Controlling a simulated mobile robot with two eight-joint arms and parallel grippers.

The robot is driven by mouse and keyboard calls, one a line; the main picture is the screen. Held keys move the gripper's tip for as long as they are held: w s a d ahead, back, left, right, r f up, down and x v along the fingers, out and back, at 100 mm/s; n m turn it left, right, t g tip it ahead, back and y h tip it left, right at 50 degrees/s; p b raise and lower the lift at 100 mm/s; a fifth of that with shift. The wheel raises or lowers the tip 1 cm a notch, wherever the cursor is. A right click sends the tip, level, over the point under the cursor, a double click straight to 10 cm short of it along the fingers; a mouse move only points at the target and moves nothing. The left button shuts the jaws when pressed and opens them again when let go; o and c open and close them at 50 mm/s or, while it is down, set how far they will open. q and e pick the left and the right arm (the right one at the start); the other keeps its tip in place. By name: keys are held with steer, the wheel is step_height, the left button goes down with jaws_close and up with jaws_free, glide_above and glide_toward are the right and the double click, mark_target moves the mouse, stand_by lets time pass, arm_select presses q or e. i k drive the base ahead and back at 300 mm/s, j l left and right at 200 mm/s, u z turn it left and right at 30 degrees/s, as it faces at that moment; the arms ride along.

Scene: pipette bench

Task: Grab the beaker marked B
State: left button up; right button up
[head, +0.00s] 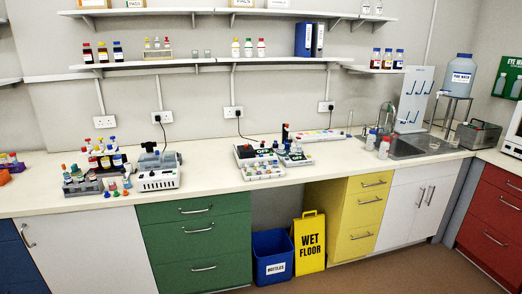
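I cannot make out a beaker marked B in the head view. Two small clear vessels (201,53) stand on the lower wall shelf, too small to read any mark. Small clear items (434,144) also show by the sink at the right, and I cannot tell what they are. Neither of my grippers is in view.
The long cream worktop (215,195) carries bottles and racks (100,160), a white device (158,178) and more equipment (262,165). A sink (405,147) lies right. A blue bin (272,258) and yellow wet-floor sign (309,243) stand below.

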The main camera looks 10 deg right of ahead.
mark_target(455, 140)
steer(key=l, duration=0.9)
steer(key=l+z, duration=0.1)
steer(key=l, duration=0.75)
steer(key=l+z, duration=0.1)
steer(key=l, duration=0.8)
steer(key=i+l, duration=0.15)
steer(key=l, duration=0.7)
steer(key=l+z, duration=0.1)
steer(key=l, duration=0.8)
steer(key=i+l, duration=0.15)
steer(key=l, duration=0.7)
steer(key=i+l+z, duration=0.1)
steer(key=l, duration=0.75)
steer(key=i+l+z, duration=0.1)
steer(key=l, duration=0.8)
steer(key=i+l+u, duration=0.3)
steer(key=i, duration=0.2)
steer(key=i+l+u, duration=0.35)
steer(key=i+l, duration=0.05)
steer(key=i, duration=0.05)
